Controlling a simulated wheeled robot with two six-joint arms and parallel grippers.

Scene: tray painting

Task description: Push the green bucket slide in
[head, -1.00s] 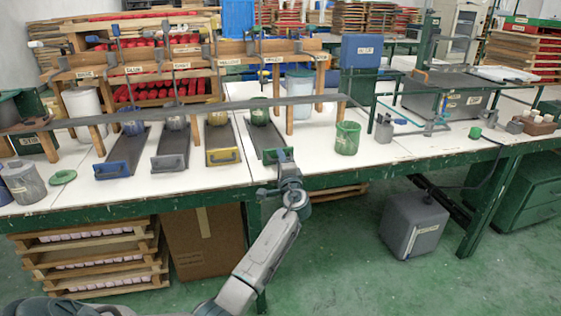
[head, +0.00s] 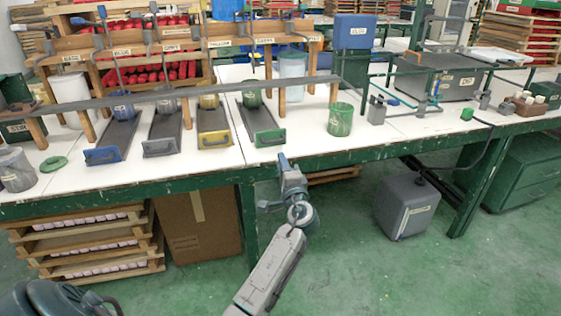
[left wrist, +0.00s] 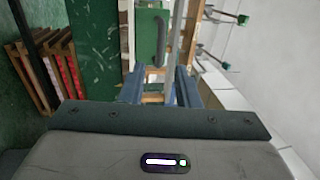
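The green bucket slide is a dark runner with a green front plate and handle (head: 270,137), pulled out toward the table's front edge. A green bucket (head: 250,95) stands at its back, under the long grey bar. My left gripper (head: 282,158) is just in front of and below the green plate, apart from it, at the table edge. In the left wrist view the green plate and its handle (left wrist: 150,35) show ahead of the left gripper (left wrist: 160,85). Its two fingers are apart with nothing between them. My right gripper is not in view.
Blue (head: 104,155), grey (head: 161,147) and yellow (head: 215,139) slides lie to the left of the green one. A green-stained pot (head: 340,120) stands to the right. The long grey bar (head: 200,88) crosses above the slides.

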